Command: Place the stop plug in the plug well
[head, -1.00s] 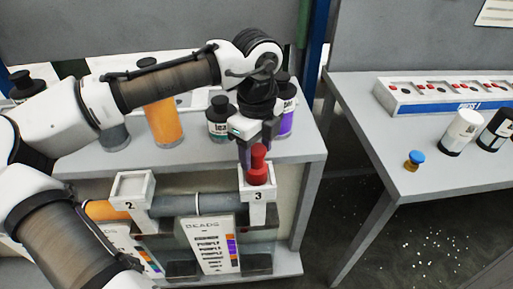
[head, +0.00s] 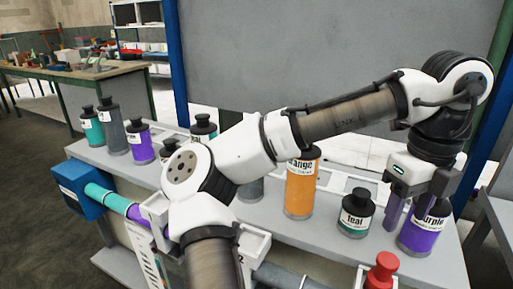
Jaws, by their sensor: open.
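The red stop plug (head: 382,272) stands upright at the lower right of the head view, in the white square socket (head: 362,276) at the end of the pipe. The frame's bottom edge cuts off most of this socket, and I cannot see how deep the plug sits. My gripper (head: 416,208) is open and points down, above and behind the plug and apart from it. Its fingers overlap the purple bottle (head: 420,236) in the picture; I cannot tell whether they touch it. I see nothing held between them.
On the grey bench, an orange bottle (head: 300,190) and a teal bottle (head: 355,216) stand left of my gripper. More bottles stand at the left end near a blue box (head: 82,190). A pipe with white sockets (head: 255,243) runs along the front, partly behind my arm.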

